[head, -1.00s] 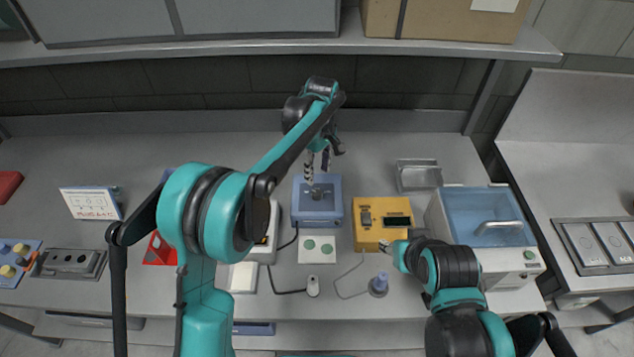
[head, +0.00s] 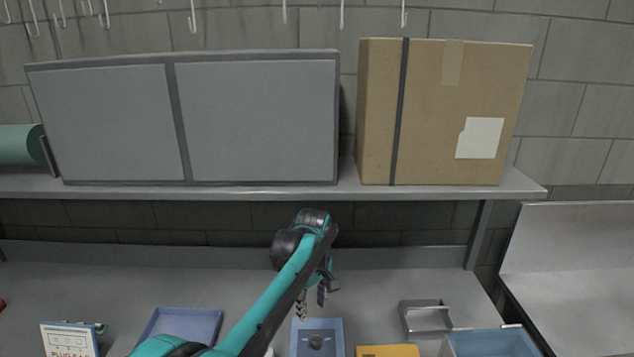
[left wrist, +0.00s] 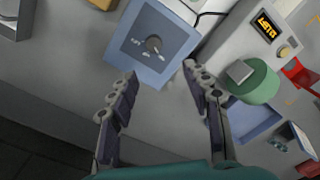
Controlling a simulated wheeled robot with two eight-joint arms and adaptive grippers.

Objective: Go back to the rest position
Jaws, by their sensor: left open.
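My left arm reaches up from the bottom of the head view, with its left gripper (head: 312,297) hanging over the bench just behind a blue box with a round knob (head: 316,341). In the left wrist view the two fingers of this gripper (left wrist: 160,75) stand wide apart with nothing between them. The blue box (left wrist: 170,62) lies beyond the fingertips, its knob facing up. I cannot tell from the picture whether a fingertip touches the box. My right arm and gripper are out of view.
A shelf (head: 270,193) spans above the bench with a grey two-panel case (head: 255,120) and a cardboard box (head: 440,110) on it. A metal holder (head: 426,317), a yellow box (head: 388,351), a blue-lidded device (head: 492,343) and a blue tray (head: 182,322) stand nearby.

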